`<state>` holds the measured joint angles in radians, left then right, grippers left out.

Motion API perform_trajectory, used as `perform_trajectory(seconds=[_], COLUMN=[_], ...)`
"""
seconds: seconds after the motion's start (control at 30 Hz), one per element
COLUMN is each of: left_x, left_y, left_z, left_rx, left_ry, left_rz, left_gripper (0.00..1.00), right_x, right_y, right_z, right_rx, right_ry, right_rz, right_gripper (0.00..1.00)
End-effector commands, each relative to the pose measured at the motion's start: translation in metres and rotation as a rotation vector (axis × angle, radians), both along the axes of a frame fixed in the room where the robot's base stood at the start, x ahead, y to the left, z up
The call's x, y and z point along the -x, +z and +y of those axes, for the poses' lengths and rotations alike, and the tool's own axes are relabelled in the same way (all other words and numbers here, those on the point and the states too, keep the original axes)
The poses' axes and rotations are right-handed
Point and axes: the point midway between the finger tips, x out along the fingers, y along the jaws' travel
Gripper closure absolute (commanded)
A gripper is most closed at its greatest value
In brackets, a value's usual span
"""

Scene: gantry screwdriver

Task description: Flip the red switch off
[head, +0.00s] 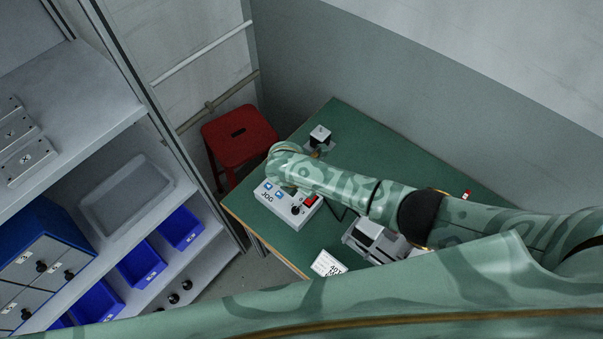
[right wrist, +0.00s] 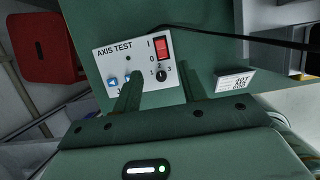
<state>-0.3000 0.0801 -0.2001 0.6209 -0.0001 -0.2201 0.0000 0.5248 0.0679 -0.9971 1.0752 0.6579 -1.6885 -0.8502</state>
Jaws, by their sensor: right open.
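The red switch (right wrist: 163,47) is a rocker on the white AXIS TEST control panel (right wrist: 105,57), with "I" and "0" marked beside it. I cannot tell which side is pressed. In the head view the red switch (head: 310,200) sits at the right of the control box (head: 293,221), on the green table (head: 370,127). My right gripper (right wrist: 158,72) is open and empty, its two fingers spread over the panel's lower edge, with the switch beyond them. In the head view my right arm hides its fingers. My left gripper is out of view.
A black knob (right wrist: 161,75) and blue buttons are close to the switch. A white sign card (head: 327,264), a grey device (head: 374,240) and a small cube-topped item (head: 319,134) stand on the table. A red stool (head: 240,138) is beside it; shelves with blue bins (head: 181,228) are left.

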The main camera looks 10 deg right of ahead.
Motion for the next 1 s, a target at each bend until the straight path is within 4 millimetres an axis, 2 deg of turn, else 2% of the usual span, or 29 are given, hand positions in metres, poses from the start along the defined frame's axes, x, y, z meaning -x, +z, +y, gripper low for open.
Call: perform_trajectory(seconds=[0.03,0.1,0.27,1.0], left_x=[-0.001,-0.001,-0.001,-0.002], left_y=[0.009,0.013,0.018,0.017], left_z=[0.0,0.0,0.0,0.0], left_rx=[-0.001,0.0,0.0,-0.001], left_ry=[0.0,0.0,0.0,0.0], left_rz=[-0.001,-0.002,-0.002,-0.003], left_gripper=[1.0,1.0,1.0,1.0], right_x=[0.003,0.005,0.008,0.009], right_y=[0.014,0.024,0.036,0.038], right_z=[0.003,0.006,0.01,0.011], right_rx=[-0.003,-0.003,-0.001,0.0], right_ry=[0.001,0.001,0.0,0.0], right_rz=[0.0,0.0,0.002,0.001], right_gripper=[0.58,0.58,0.58,0.58])
